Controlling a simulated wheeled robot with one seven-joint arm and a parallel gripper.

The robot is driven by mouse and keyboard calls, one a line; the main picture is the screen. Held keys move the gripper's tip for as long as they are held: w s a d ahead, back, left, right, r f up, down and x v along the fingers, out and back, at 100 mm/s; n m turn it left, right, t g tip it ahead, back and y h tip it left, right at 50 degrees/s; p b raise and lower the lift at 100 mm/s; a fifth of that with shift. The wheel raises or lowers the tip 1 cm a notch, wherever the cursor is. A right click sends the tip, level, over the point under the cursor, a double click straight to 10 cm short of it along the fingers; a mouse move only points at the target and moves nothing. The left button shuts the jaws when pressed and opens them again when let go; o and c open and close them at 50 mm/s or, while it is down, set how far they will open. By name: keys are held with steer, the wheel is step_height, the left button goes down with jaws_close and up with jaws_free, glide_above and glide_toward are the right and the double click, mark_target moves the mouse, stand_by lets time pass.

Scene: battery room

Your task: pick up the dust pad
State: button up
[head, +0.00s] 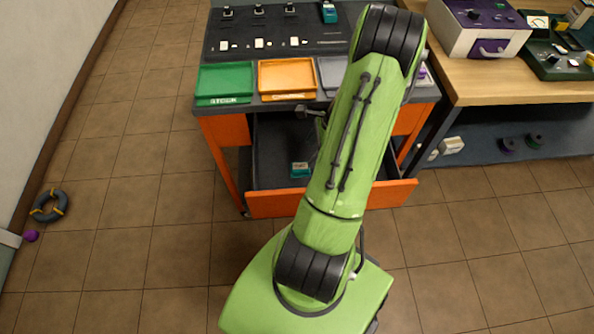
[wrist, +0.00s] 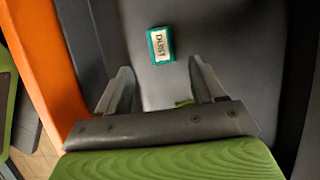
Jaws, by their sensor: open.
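The dust pad (head: 300,170) is a small teal block with a pale label, lying on the dark floor of the open drawer (head: 268,150). In the wrist view the dust pad (wrist: 160,45) shows its label reading "DUST", lying a little beyond the fingertips. My gripper (wrist: 158,78) is open, with nothing between its two grey fingers. In the head view my green arm reaches over the drawer and hides its right part; the gripper (head: 312,112) shows only in part beside the arm.
The drawer's orange front (head: 275,204) and side walls border the space around the pad. Above it, the workbench holds a green tray (head: 225,80) and an orange tray (head: 287,76). A wooden table (head: 480,82) stands to the right. The tiled floor at left is mostly clear.

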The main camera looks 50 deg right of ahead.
mark_target(300, 166)
steer(key=b+x, duration=0.2)
steer(key=x, duration=0.6)
steer(key=shift+w, duration=0.1)
steer(key=shift+r, duration=0.1)
steer(key=c, duration=1.2)
step_height(300, 166, up, 10)
steer(key=p, duration=0.3)
